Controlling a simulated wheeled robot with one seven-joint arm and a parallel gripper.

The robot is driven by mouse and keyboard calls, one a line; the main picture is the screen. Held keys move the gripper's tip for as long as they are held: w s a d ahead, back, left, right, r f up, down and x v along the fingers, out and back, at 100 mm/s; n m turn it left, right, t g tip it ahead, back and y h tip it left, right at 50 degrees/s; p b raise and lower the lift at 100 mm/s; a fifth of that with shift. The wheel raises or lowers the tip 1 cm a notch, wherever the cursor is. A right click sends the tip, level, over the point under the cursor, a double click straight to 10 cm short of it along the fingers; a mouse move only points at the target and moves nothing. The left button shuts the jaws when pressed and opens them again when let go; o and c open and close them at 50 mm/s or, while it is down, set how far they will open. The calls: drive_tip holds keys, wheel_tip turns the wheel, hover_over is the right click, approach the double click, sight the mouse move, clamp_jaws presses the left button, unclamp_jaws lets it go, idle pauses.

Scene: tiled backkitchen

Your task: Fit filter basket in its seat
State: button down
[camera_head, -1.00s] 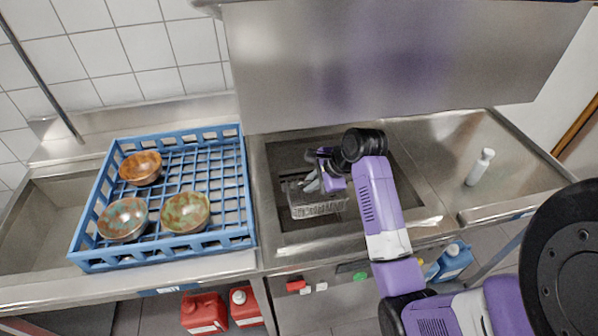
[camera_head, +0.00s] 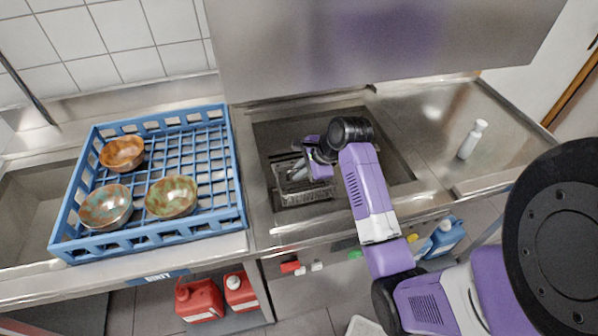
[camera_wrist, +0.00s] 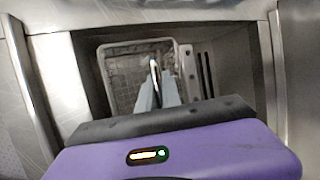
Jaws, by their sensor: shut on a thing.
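The filter basket (camera_head: 307,194) is a grey mesh box in the sunken well of the steel machine, seen in the head view. In the wrist view the basket (camera_wrist: 122,75) lies beyond my fingers, its pale rim and mesh floor showing. My gripper (camera_head: 297,175) reaches down into the well and is shut on the basket's handle or upright part (camera_wrist: 154,72). The dark well (camera_head: 385,160) is the area around the basket. The wrist view shows dark slots (camera_wrist: 206,72) to the right of the basket. Whether the basket rests on the floor of its seat is hidden.
A blue rack (camera_head: 150,244) with several bowls, one of them orange (camera_head: 122,153), stands left of the well. The raised steel hood (camera_head: 300,50) hangs above the well. Red canisters (camera_head: 200,300) are below.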

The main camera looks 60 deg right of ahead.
sight(299, 185)
drive_tip(key=shift+f+b, duration=2.3)
drive_tip(key=shift+b, duration=0.35)
drive_tip(key=shift+f, duration=0.95)
drive_tip(key=shift+w+p, duration=0.1)
drive_tip(key=shift+p, duration=0.4)
drive_tip(key=shift+f, duration=0.35)
drive_tip(key=c, duration=1.5)
unclamp_jaws()
drive_tip(key=shift+o, duration=0.2)
drive_tip(key=shift+v, duration=3.95)
